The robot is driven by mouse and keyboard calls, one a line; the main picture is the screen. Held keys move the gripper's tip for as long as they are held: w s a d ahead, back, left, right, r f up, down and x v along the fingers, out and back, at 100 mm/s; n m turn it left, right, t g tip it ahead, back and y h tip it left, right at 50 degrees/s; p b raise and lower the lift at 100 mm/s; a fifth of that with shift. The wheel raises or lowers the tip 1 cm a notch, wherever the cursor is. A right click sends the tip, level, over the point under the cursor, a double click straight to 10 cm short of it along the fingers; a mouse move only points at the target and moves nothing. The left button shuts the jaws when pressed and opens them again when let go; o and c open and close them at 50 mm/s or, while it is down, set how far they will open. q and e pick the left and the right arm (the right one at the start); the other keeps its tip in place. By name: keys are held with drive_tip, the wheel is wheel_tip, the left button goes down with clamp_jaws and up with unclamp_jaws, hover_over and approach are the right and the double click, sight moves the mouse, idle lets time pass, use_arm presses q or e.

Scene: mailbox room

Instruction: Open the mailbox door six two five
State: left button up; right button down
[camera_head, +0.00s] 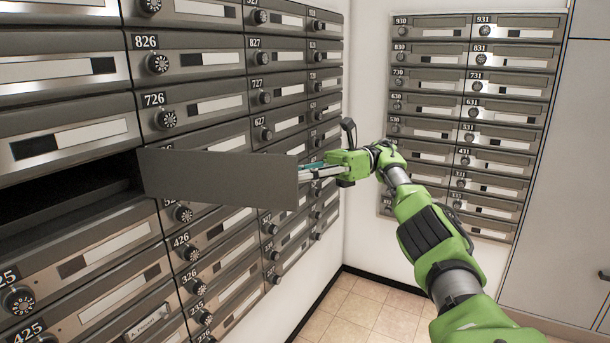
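A grey mailbox door (220,180) stands swung out from the left wall, hinged at the right side of a dark open compartment (70,195). Its own number does not show. The compartment sits in the column above the partly cut-off label ending in 25 and above 425. My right gripper (312,172) is at the door's free edge, with its fingertips at or against that edge. The fingertips are small and partly hidden, so I cannot tell whether they grip the door. My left gripper is not in view.
Shut mailboxes with round dials, such as 726 (200,105), surround the opening. A second mailbox bank (470,125) is on the far wall. A tall grey cabinet (560,180) stands at right. Tiled floor (365,310) shows clear below.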

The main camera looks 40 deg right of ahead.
sight(279, 178)
drive_tip(key=shift+w+a+f, duration=0.4)
drive_tip(key=shift+w+a, duration=0.05)
drive_tip(key=shift+w, duration=0.05)
drive_tip(key=c, duration=1.8)
unclamp_jaws()
drive_tip(key=shift+w+a, duration=0.15)
drive_tip(key=o, duration=0.4)
drive_tip(key=shift+w+a+f, duration=0.1)
drive_tip(key=shift+w+a, duration=0.3)
drive_tip(key=shift+w, duration=0.1)
drive_tip(key=shift+c, duration=0.2)
drive_tip(key=shift+o, duration=0.3)
drive_tip(key=shift+w+a, duration=0.2)
drive_tip(key=shift+s+d, duration=0.15)
drive_tip(key=shift+s, duration=0.05)
drive_tip(key=shift+c, duration=0.3)
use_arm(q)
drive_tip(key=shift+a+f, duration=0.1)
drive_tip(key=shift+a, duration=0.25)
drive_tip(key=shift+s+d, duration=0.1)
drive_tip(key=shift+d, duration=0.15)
use_arm(e)
drive_tip(key=shift+d+r, duration=0.1)
drive_tip(key=shift+r, duration=0.1)
